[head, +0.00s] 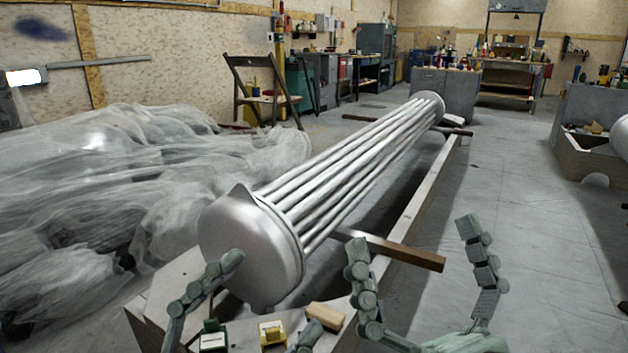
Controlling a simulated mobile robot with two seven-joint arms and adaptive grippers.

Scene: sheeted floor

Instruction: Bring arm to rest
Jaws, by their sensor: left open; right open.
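My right gripper (412,238) is at the lower right of the head view. My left gripper (274,294) is at the lower left, in front of the round end of a metal tube bundle (350,165). One of its fingers overlaps that end in the picture; the other shows only in part at the bottom edge. It is open and I see nothing held. Whether it touches anything cannot be told.
The bundle lies on a wooden frame (425,205) with a crossbar (400,250) sticking out to the right. A green item (212,337), a yellow item (272,332) and a wooden block (325,316) lie near my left gripper. Plastic sheeting (90,200) fills the left.

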